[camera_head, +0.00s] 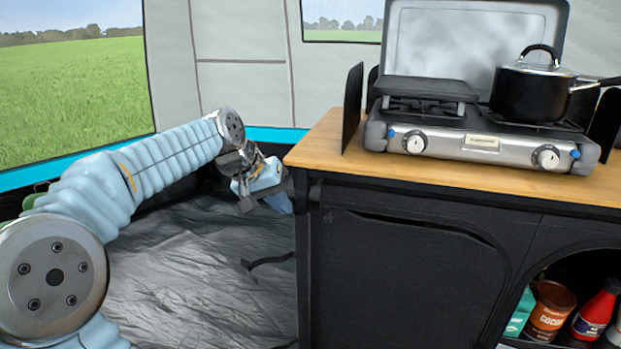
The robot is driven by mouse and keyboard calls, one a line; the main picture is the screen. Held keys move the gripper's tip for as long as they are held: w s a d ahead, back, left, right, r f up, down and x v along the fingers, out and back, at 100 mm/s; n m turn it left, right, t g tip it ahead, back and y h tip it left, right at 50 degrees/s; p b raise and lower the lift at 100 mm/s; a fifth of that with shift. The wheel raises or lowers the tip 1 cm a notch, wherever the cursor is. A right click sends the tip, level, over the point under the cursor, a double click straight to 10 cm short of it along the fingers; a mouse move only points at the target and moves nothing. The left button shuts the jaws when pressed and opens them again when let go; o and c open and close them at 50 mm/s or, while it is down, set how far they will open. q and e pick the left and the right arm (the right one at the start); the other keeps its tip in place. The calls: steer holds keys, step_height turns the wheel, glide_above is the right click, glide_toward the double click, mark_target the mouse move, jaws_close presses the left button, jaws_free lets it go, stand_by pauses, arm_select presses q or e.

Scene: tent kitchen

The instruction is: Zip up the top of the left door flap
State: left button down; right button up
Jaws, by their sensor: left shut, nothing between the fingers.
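The left door flap (400,275) is dark fabric on the front of the black kitchen unit. It covers the left compartment. A dark curved seam or gap runs along its top, below the wooden worktop, and drops at the right. I cannot make out a zip pull. My left gripper (272,203) is at the left end of the unit, just beyond the worktop's front left corner. It is shut and empty, to the left of the flap and apart from its top seam. The unit's corner hides part of it. My right gripper is not in view.
The wooden worktop (330,152) carries a two-burner stove (480,143) with a black pot (535,92). The right compartment is open, with a cocoa tin (550,310) and a red bottle (596,312). Grey groundsheet (190,270) lies left of the unit, with a dark strap (268,261).

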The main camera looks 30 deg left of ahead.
arm_select(q)
steer(key=w+v, duration=0.1)
steer(key=v, duration=0.4)
glide_toward(313, 212)
steer(key=d+f, duration=0.3)
steer(key=f, duration=0.2)
steer(key=shift+w+d+f, duration=0.2)
steer(key=shift+w+d, duration=0.25)
steer(key=shift+d, duration=0.2)
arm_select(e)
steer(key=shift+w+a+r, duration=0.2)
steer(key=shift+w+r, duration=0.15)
